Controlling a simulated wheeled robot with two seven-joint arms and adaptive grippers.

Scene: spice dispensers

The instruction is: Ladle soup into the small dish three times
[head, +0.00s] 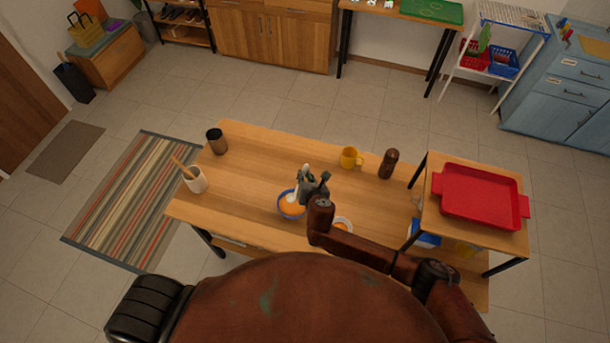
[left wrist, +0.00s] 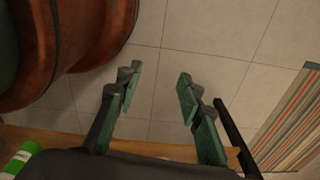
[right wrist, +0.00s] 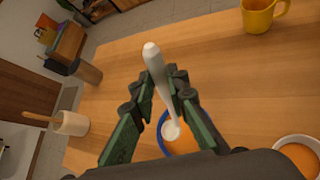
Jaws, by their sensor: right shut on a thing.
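My right gripper (head: 306,188) is shut on the handle of a white ladle (right wrist: 155,68), above the blue soup bowl (head: 281,207). In the right wrist view the ladle's head is low at the blue bowl (right wrist: 165,149), against the orange soup (right wrist: 181,137); its exact depth is hard to tell. The small white dish (head: 350,222) stands right of the bowl and is partly hidden by my arm. In the right wrist view the dish (right wrist: 276,147) also holds orange soup. My left gripper (left wrist: 157,90) is open and empty, over the floor beside the table.
On the wooden table (head: 250,165) are a yellow mug (head: 350,158) and a brown shaker (head: 389,164) behind the bowl. A red tray (head: 480,195) sits on a raised shelf right.

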